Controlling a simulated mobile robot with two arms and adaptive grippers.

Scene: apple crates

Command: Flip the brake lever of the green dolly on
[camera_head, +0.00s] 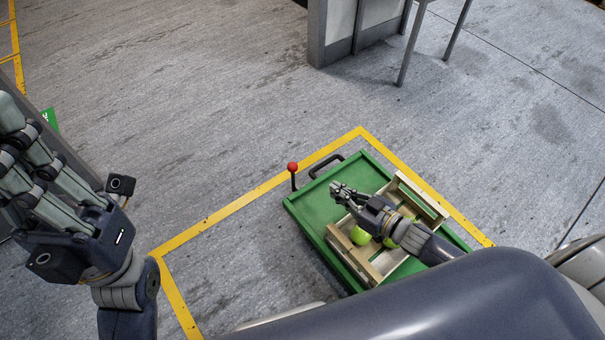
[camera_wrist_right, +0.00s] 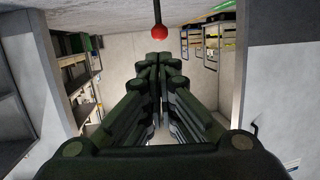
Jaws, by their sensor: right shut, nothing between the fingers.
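The green dolly (camera_head: 311,206) stands on the floor inside a yellow line. Its brake lever (camera_head: 292,167) has a red ball on a thin dark stem. It stands upright at the dolly's far left corner, next to a dark handle (camera_head: 326,165). The red knob also shows in the right wrist view (camera_wrist_right: 159,32), just beyond the fingertips. My right gripper (camera_head: 336,188) is shut and empty above the dolly, to the right of the lever and apart from it. My left gripper (camera_head: 14,150) is raised at the left; its fingertips are partly cut off, so its opening is unclear.
A light wooden crate (camera_head: 425,197) with green apples (camera_head: 361,236) sits on the dolly, partly hidden under my right arm. Grey posts and a panel (camera_head: 340,30) stand at the back. The floor left of the lever is clear.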

